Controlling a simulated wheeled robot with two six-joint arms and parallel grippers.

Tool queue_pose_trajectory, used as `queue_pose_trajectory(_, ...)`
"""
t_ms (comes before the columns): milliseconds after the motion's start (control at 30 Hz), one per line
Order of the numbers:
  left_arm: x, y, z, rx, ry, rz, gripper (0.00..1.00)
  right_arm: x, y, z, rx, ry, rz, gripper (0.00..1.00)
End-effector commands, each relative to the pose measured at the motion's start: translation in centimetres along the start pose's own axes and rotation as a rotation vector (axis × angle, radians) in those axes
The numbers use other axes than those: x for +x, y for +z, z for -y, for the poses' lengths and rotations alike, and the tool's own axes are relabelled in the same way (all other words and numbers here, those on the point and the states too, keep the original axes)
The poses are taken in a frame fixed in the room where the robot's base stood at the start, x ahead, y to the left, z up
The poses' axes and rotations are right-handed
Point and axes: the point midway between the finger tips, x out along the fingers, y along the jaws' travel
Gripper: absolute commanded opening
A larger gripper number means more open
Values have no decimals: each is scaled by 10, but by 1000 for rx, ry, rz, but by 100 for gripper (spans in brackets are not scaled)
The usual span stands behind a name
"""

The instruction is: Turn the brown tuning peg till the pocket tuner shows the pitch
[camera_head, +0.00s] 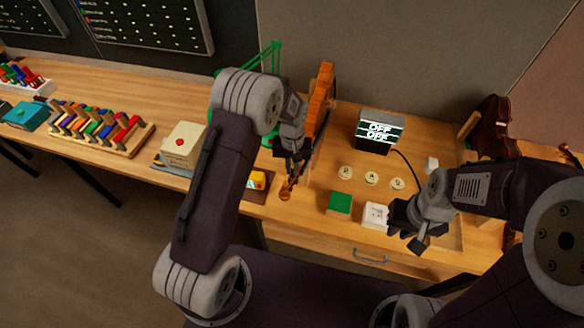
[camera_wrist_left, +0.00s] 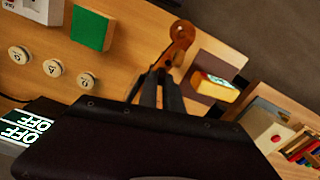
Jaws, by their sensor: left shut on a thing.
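The violin's brown scroll (camera_head: 287,188) stands out at the middle of the bench. It also shows in the left wrist view (camera_wrist_left: 181,38). My left gripper (camera_head: 291,172) is at the pegbox just behind the scroll. Its fingers (camera_wrist_left: 160,88) are shut at the brown tuning peg, which they mostly hide. A yellow pocket tuner (camera_head: 259,180) lies left of the scroll; its lit greenish screen (camera_wrist_left: 218,80) is too small to read. A display box (camera_head: 380,131) reads "OFF" on two lines. My right gripper (camera_head: 407,226) is open and empty, near a white block.
A green block (camera_head: 340,203) and the white block (camera_head: 375,215) stand near the front edge, with three round buttons (camera_head: 371,178) behind. A beige box with a red button (camera_head: 184,145) and a rack of coloured handles (camera_head: 98,127) are at left. Another violin (camera_head: 490,128) stands right.

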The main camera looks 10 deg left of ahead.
Motion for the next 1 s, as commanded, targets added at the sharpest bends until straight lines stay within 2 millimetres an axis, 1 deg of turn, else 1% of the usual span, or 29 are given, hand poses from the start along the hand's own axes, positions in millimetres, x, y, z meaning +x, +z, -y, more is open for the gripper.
queue_pose_trajectory(300, 0, 0, -1, 107, 0, 0, 0, 2, 0, 0, 0, 0, 0, 19)
queue_pose_trajectory(800, 0, 0, -1, 125, 0, 0, 0, 2, 0, 0, 0, 0, 0, 19)
queue_pose_trajectory(833, 0, 0, -1, 125, 0, 0, 15, 2, 0, 0, 0, 0, 0, 19)
queue_pose_trajectory(867, 0, 0, -1, 125, 0, 0, 19, 2, 0, 0, 0, 0, 0, 19)
queue_pose_trajectory(1000, 0, 0, -1, 125, 0, 0, 19, 2, 0, 0, 0, 0, 0, 19)
